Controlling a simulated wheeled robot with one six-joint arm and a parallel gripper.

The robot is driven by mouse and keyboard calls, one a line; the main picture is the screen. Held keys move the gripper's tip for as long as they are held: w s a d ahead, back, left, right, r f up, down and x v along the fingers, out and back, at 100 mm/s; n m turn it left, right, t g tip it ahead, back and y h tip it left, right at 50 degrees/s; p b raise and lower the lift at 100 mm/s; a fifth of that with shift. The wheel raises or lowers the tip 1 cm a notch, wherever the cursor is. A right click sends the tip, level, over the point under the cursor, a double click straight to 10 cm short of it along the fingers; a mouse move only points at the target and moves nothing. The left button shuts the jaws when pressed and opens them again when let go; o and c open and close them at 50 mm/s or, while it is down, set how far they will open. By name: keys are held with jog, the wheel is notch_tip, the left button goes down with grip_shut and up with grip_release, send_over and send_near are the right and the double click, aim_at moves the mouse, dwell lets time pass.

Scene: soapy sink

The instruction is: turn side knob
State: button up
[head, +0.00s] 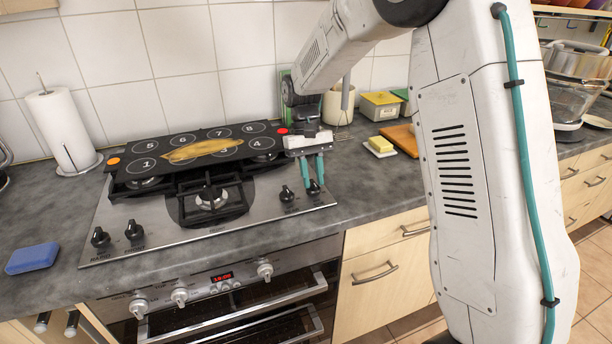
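My gripper (313,184) reaches down from the wall side over the right end of the steel gas hob (272,208). Its two teal fingers are apart. The far-right black knob (314,188) of the hob shows between and just below the fingertips; I cannot tell if they touch it. Another black knob (287,194) sits just left of it. Two more black knobs, one here (134,230) and one farther left (101,237), are at the hob's front left.
A black board with numbered circles (142,164) lies over the back burners, with a yellowish cloth-like thing (200,150) on it. Butter on a dish (380,145) and a wooden board (403,138) are to the right. A blue block (32,258) and a paper roll (62,130) are left.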

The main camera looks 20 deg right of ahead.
aim_at(313, 180)
jog(key=shift+o, duration=0.3)
jog(key=shift+w+r, duration=0.1)
jog(key=v, duration=0.7)
jog(key=shift+r, duration=0.3)
jog(key=shift+w, duration=0.15)
jog(key=s+f, duration=0.2)
jog(key=shift+s+d, duration=0.1)
jog(key=shift+s, duration=0.3)
jog(key=s+r+t, duration=0.3)
jog(key=s, duration=1.3)
jog(key=s+d+r+t, duration=0.1)
jog(key=s+r+t, duration=0.2)
jog(key=s, duration=1.3)
jog(key=shift+r, duration=0.55)
